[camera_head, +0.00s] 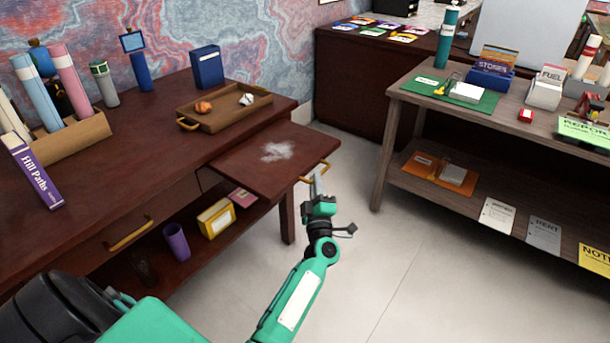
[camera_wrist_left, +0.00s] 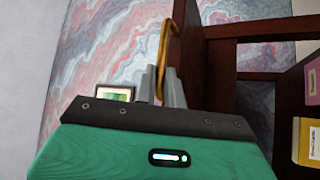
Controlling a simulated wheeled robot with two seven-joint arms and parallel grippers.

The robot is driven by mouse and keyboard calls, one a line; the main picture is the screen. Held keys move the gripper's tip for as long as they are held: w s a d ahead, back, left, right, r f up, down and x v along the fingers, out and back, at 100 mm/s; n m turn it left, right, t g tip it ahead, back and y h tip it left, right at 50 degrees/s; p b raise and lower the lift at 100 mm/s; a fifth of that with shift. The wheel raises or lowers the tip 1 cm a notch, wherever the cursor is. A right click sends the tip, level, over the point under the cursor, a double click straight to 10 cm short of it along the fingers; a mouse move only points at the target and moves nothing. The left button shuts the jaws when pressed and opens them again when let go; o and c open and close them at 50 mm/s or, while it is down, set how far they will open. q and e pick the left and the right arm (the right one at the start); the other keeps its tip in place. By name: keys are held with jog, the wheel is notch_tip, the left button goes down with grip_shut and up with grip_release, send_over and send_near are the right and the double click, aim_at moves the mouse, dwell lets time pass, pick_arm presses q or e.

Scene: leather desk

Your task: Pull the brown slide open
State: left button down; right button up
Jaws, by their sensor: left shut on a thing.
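The brown slide (camera_head: 245,165) is a flat dark-brown board that sticks out from the front of the brown desk, with a pale powdery patch on top. Its brass handle (camera_head: 322,170) is on its front edge. My left gripper (camera_head: 317,180) is at that handle, with its fingers pointing up at it. In the left wrist view the grey fingers (camera_wrist_left: 161,85) are closed around the brass handle (camera_wrist_left: 165,45). The slide's edge (camera_wrist_left: 185,60) shows just right of the fingers. My right gripper does not show.
A wooden tray (camera_head: 225,108) with small items sits on the desk behind the slide. Below are a purple cup (camera_head: 176,241) and a yellow box (camera_head: 217,219) on a shelf. A grey-brown shelf table (camera_head: 400,100) stands to the right. Open floor (camera_head: 365,250) lies between.

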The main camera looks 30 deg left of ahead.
pick_arm(q)
jog(key=shift+s+d, duration=0.2)
jog(key=shift+d, duration=1.65)
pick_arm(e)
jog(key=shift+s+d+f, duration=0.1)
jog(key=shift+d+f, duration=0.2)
pick_arm(q)
jog(key=c, duration=1.5)
grip_release()
jog(key=shift+f, duration=0.1)
